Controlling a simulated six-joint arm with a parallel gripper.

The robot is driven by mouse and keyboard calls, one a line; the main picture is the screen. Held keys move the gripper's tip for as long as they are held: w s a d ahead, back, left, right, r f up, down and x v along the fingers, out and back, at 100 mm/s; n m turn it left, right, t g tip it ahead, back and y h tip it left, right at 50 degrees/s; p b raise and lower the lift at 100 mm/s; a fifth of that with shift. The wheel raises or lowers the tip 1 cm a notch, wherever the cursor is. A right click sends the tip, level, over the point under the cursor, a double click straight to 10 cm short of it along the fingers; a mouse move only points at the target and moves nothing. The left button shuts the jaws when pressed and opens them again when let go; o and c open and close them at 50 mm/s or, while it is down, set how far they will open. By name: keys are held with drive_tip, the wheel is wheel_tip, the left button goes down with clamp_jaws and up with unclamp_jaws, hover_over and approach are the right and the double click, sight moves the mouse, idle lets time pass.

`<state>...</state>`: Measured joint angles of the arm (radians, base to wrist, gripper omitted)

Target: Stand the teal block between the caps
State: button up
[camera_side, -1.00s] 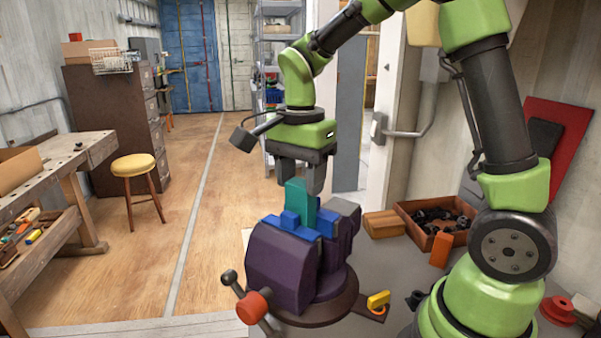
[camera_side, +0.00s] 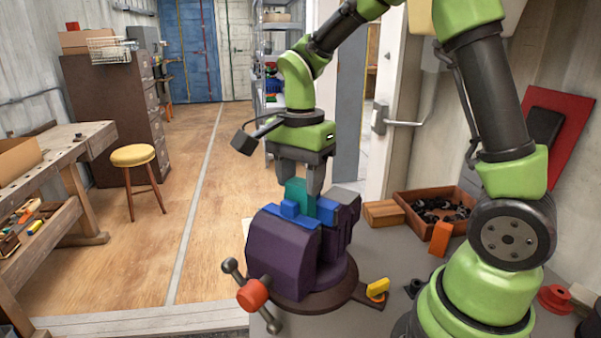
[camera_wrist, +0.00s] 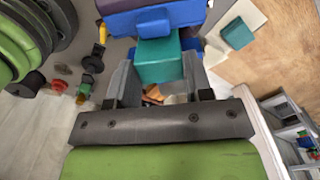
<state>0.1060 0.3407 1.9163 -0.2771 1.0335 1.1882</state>
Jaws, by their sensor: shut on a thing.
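The teal block (camera_side: 299,192) stands upright at the vise, its lower part hidden behind the near blue cap. In the wrist view the teal block (camera_wrist: 160,60) shows between my two fingers. The blue caps (camera_side: 284,217) sit on the jaws of the dark purple vise (camera_side: 282,251); a cap also shows in the wrist view (camera_wrist: 155,17). My gripper (camera_side: 302,188) is above the vise, pointing down and shut on the block's upper part. Its fingertips are close above the caps. I cannot tell whether the block touches the caps or the vise bottom.
The vise handle with a red knob (camera_side: 253,294) sticks out at the front. A yellow-handled item (camera_side: 377,288) lies right of the vise base. A wooden crate (camera_side: 462,199) and an orange block (camera_side: 440,239) are further right. Another teal block (camera_wrist: 238,33) lies aside in the wrist view.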

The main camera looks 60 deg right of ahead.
drive_tip(key=shift+f, duration=1.15)
drive_tip(key=o, duration=1.3)
drive_tip(key=shift+c, duration=0.2)
wheel_tip(320, 180, up, 5)
drive_tip(key=shift+r, duration=0.5)
